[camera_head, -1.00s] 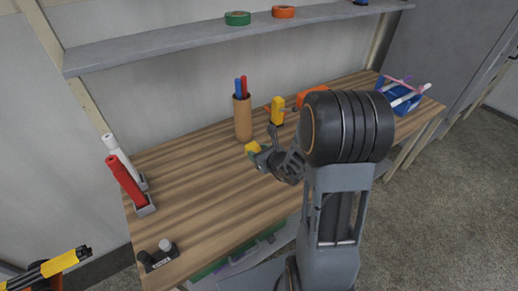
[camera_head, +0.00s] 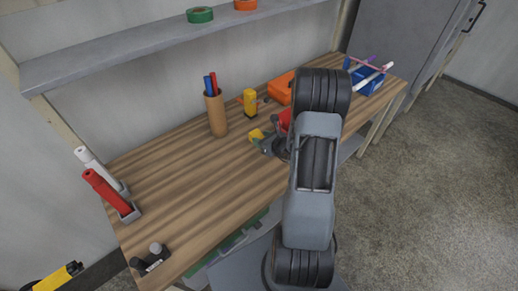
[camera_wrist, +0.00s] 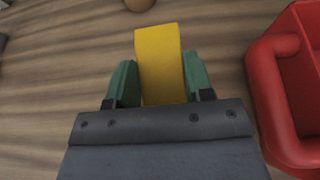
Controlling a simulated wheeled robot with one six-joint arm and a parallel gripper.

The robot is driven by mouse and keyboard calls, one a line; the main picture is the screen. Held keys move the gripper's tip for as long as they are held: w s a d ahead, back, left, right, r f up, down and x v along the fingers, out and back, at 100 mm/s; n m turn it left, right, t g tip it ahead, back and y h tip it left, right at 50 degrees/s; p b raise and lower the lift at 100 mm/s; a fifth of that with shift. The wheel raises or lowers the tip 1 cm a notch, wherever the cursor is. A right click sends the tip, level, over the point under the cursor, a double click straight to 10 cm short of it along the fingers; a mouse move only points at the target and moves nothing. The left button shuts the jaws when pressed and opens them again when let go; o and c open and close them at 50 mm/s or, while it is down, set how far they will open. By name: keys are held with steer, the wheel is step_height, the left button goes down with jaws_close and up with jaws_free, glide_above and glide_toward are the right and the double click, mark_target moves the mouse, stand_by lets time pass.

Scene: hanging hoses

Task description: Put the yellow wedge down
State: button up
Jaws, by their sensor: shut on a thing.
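The yellow wedge (camera_wrist: 160,62) sits between the two green fingertips of my gripper (camera_wrist: 158,85) in the wrist view. The fingers are shut on it, and its far end sticks out past them. In the head view the yellow wedge (camera_head: 256,134) shows at the end of my gripper (camera_head: 265,142), over the middle right of the wooden bench (camera_head: 190,180). I cannot tell whether the wedge touches the bench top. My arm hides part of the bench to the right of the gripper.
A red mug-like thing with a handle (camera_wrist: 285,90) stands close to the right of my gripper. A brown cup with pens (camera_head: 216,115), a yellow upright thing (camera_head: 250,103) and an orange box (camera_head: 281,88) stand behind. The bench's left middle is clear.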

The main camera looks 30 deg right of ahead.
steer(key=w+f, duration=0.1)
steer(key=w+f+b, duration=0.1)
steer(key=f, duration=0.1)
steer(key=w+d+f+b, duration=0.1)
steer(key=f, duration=0.1)
steer(key=shift+w, duration=0.3)
steer(key=shift+w+f+b, duration=0.15)
steer(key=shift+f+b, duration=0.5)
steer(key=shift+f, duration=0.85)
steer(key=shift+f, duration=0.1)
steer(key=shift+f+b, duration=0.15)
steer(key=shift+b, duration=0.15)
steer(key=o, duration=1)
